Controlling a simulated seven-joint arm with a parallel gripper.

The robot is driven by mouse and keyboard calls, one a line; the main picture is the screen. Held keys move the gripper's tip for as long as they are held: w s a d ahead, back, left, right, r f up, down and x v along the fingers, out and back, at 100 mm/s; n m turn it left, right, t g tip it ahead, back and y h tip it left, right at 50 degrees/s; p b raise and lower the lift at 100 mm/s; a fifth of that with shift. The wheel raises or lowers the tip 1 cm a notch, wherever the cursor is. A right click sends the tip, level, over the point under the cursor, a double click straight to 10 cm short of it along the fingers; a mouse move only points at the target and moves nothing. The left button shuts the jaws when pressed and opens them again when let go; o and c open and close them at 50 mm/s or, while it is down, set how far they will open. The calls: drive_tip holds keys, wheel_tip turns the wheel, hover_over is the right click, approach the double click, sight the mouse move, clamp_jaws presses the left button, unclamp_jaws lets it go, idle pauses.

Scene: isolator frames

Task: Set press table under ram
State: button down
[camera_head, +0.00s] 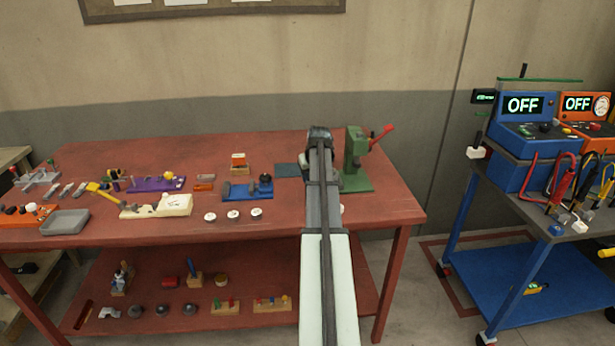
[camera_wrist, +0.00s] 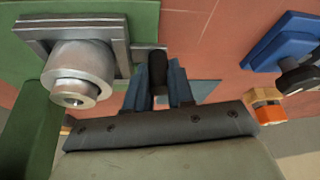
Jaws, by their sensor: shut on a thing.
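The green press (camera_head: 354,150) with its red lever (camera_head: 381,135) stands at the back right of the red bench. In the wrist view its green body (camera_wrist: 28,130) is at the left. A stepped silver cylinder with a hole, seemingly the ram (camera_wrist: 78,72), overlaps a grey metal plate, seemingly the press table (camera_wrist: 122,38). My gripper (camera_wrist: 158,92) is shut on a black upright handle (camera_wrist: 157,70) beside the plate's right edge. The handle's join to the plate is not clear. In the head view my arm hides the gripper and the press table.
A flat blue-grey mat (camera_head: 287,170) lies left of the press. A blue fixture (camera_head: 246,190) stands further left, with several round white-topped pieces (camera_head: 232,215) in front. The blue fixture also shows in the wrist view (camera_wrist: 272,42). A wheeled cart (camera_head: 540,235) stands right of the bench.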

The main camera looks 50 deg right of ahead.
drive_tip(key=s+d, duration=0.4)
drive_tip(key=shift+s+d, duration=0.3)
drive_tip(key=c, duration=1.3)
unclamp_jaws()
drive_tip(key=shift+o, duration=0.2)
drive_tip(key=shift+r, duration=0.1)
drive_tip(key=v, duration=1.3)
drive_tip(key=shift+a+r, duration=0.2)
drive_tip(key=shift+r, duration=0.05)
drive_tip(key=shift+s, duration=0.15)
